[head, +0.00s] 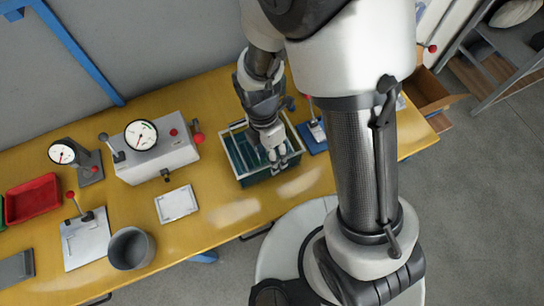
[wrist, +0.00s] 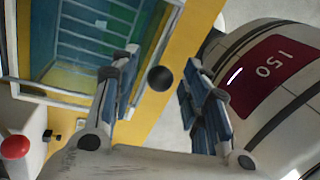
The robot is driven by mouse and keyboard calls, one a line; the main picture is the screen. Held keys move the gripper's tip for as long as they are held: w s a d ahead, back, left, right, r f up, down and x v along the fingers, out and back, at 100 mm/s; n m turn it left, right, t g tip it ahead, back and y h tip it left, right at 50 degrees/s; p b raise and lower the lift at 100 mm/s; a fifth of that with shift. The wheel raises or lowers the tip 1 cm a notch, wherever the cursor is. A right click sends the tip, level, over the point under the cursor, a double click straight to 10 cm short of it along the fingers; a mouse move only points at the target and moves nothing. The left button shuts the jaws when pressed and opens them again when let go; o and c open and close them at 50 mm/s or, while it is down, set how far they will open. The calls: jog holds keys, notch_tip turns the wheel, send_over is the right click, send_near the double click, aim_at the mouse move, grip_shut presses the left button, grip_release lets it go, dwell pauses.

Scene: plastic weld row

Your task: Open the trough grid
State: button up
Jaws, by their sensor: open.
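The trough (head: 238,163) is a teal box with a pale rim on the yellow bench, partly hidden by my gripper and wrist. Its grid of thin bars (wrist: 92,38) shows in the wrist view at upper left, lying across the trough; I cannot tell exactly how far it is tilted. My gripper (head: 278,163) is over the trough's front right part, pointing down. In the wrist view my gripper (wrist: 160,75) is open, with a round black knob (wrist: 160,78) showing between its two fingers. I cannot tell whether a finger touches the knob.
A grey box with a dial (head: 158,158) and red-knobbed levers stands left of the trough. A blue device (head: 314,138) stands close on its right. A white plate (head: 177,204), a grey cup (head: 131,248) and a red tray (head: 32,198) are further left. The bench front is clear before the trough.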

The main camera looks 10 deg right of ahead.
jog(key=shift+s+f, duration=0.1)
jog(key=shift+f, duration=0.35)
grip_shut()
dwell(0.3)
